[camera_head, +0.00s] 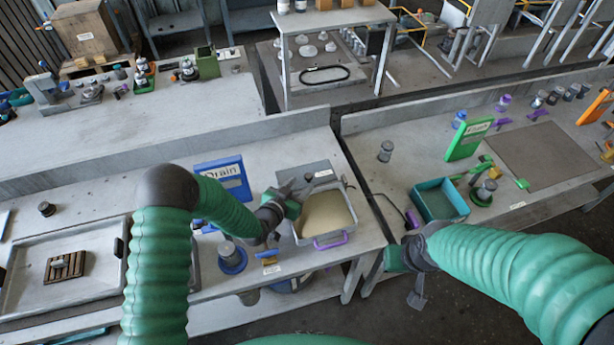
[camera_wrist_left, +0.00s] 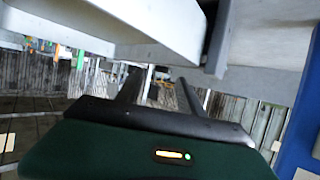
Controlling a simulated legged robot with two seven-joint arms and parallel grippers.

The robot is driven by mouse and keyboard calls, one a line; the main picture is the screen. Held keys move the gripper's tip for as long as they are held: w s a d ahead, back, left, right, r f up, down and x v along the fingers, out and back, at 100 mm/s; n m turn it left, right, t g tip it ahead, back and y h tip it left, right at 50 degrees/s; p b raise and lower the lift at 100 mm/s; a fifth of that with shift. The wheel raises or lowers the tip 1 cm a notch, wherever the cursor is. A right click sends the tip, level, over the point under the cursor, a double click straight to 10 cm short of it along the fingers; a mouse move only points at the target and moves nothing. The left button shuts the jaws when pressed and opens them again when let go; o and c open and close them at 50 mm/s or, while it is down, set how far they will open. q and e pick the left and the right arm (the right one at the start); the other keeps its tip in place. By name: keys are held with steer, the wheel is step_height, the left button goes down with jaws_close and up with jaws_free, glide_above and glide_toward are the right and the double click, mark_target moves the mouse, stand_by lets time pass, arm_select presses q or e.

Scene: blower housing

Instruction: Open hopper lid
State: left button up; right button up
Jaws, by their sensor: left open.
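The hopper (camera_head: 325,215) is a pale grey box with a beige surface inside its rim and a purple handle (camera_head: 330,242) on its front. I cannot tell whether the beige surface is a lid or contents. My left gripper (camera_head: 296,186) is at the hopper's back left corner, its dark fingers apart and nothing visible between them. In the left wrist view the two fingers (camera_wrist_left: 158,88) point below a pale box wall (camera_wrist_left: 140,35); contact cannot be told. My right gripper (camera_head: 417,290) hangs low by the gap between the tables, its jaw state unclear.
A blue "Drain" sign (camera_head: 224,177) stands left of the hopper, with a blue-based jar (camera_head: 231,258) in front of it. A teal bin (camera_head: 440,202) and green sign (camera_head: 467,140) are on the right table. A metal tray (camera_head: 90,235) lies at left.

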mark_target(307, 179)
arm_select(q)
steer(key=x, duration=0.3)
steer(key=shift+w+a+f, duration=0.1)
steer(key=shift+w+a, duration=0.05)
steer(key=shift+w, duration=0.25)
steer(key=shift+w+p, duration=0.3)
steer(key=shift+w, duration=0.05)
steer(key=shift+d+f, duration=0.15)
steer(key=shift+d, duration=0.3)
steer(key=shift+w+d+f, duration=0.1)
steer(key=shift+w, duration=0.05)
steer(key=c, duration=0.5)
jaws_close()
